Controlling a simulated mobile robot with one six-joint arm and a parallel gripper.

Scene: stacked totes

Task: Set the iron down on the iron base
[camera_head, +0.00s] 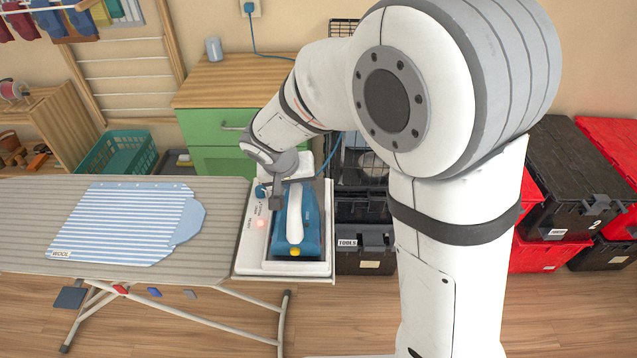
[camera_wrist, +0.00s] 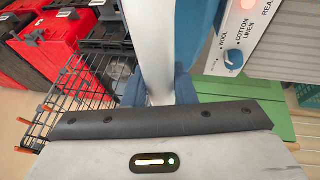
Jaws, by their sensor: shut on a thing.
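The iron (camera_head: 309,222) is blue with a white handle and sits over the iron base at the right end of the ironing board. My gripper (camera_head: 277,203) is shut on the iron's white handle, which also fills the middle of the wrist view (camera_wrist: 150,50). The base's panel shows at the top right of the wrist view (camera_wrist: 262,40). The iron lies within the base's outline, but I cannot tell whether it touches it. My arm covers much of the right side of the head view.
The ironing board (camera_head: 30,225) holds a folded striped blue shirt (camera_head: 125,222). A green drawer cabinet (camera_head: 205,128) stands behind. Black and red totes (camera_head: 570,165) stack at the right. A blue cord runs from the wall outlet (camera_head: 250,8) behind my arm.

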